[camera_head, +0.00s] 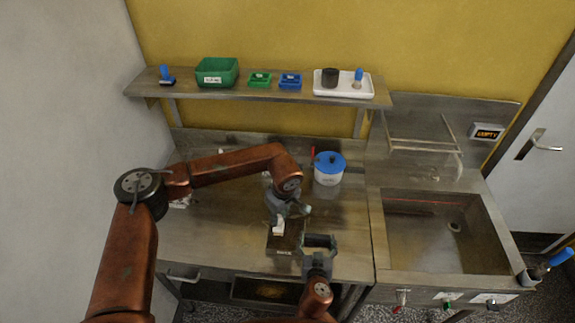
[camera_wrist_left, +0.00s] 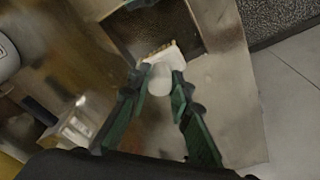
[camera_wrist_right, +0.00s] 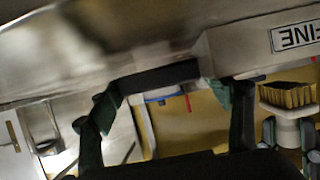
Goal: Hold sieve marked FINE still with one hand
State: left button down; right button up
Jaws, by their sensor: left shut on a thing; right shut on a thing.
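The sieve marked FINE is a shallow square box with a dark inside (camera_head: 283,241) on the front of the steel bench. Its wall with the FINE label shows upside down in the right wrist view (camera_wrist_right: 290,38). My right gripper (camera_head: 319,241) is at the sieve's right side, its fingers wide apart on a dark bar (camera_wrist_right: 158,77) beside the wall. My left gripper (camera_head: 284,216) is shut on a white brush (camera_wrist_left: 163,72).
A white pot with a blue lid (camera_head: 329,160) stands behind on the bench. A sink (camera_head: 440,240) is at the right. The shelf (camera_head: 225,93) above holds a green bin (camera_head: 217,72), small trays and a white tray (camera_head: 345,92).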

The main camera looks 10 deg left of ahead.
jog(key=o, duration=1.3)
jog(key=shift+s, duration=0.1)
jog(key=v, duration=1.2)
